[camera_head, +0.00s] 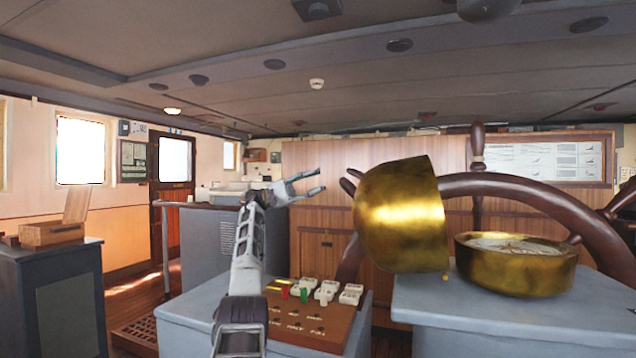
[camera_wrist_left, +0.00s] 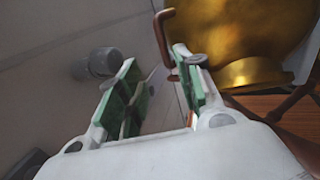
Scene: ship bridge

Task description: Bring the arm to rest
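My left gripper (camera_head: 319,181) is raised above the console, with its two fingers apart and nothing visible between them. It is left of the tilted brass hood (camera_head: 400,215). In the left wrist view the gripper (camera_wrist_left: 156,62) shows green finger pads spread apart. The brass hood (camera_wrist_left: 245,35) fills the upper right there. A copper-coloured hooked bar (camera_wrist_left: 162,38) shows by the right fingertip; I cannot tell whether they touch. My right gripper is in neither view.
A brass compass bowl (camera_head: 515,262) sits on a grey stand (camera_head: 480,315) before the brown ship's wheel (camera_head: 540,190). A wooden panel (camera_head: 310,325) with switches lies below my left arm. A wooden box (camera_head: 52,233) stands on a cabinet at far left.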

